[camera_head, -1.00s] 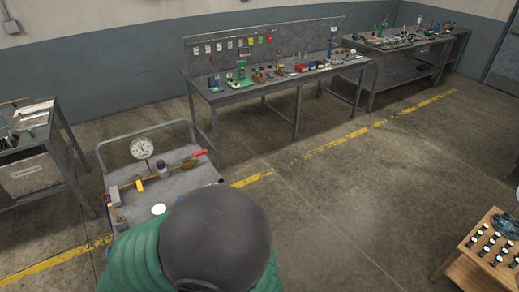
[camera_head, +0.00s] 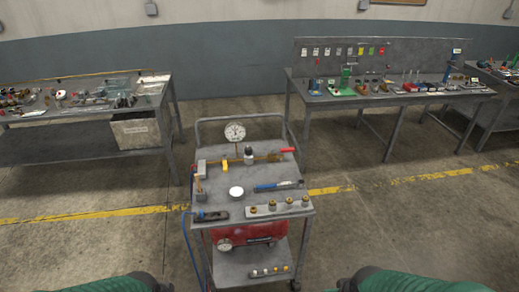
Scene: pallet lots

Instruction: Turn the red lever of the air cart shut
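The air cart (camera_head: 214,217) stands upright in the middle of the view, a grey trolley with a push handle at its back. Its red lever (camera_head: 288,150) sticks out to the right at the right end of a brass pipe (camera_head: 208,171) near the back of the top. A round white gauge (camera_head: 235,132) stands behind the pipe. A red tank (camera_head: 262,232) sits under the top. Green parts of my two arms show at the bottom edge, left and right, well in front of the cart. Neither gripper can be seen, and nothing touches the lever.
On the cart top lie a white disc (camera_head: 236,192), a blue-handled tool (camera_head: 279,185) and a strip with brass fittings (camera_head: 279,209). A blue hose (camera_head: 188,245) hangs at its left. Workbenches stand back left (camera_head: 85,152) and back right (camera_head: 392,100). The floor in front is open.

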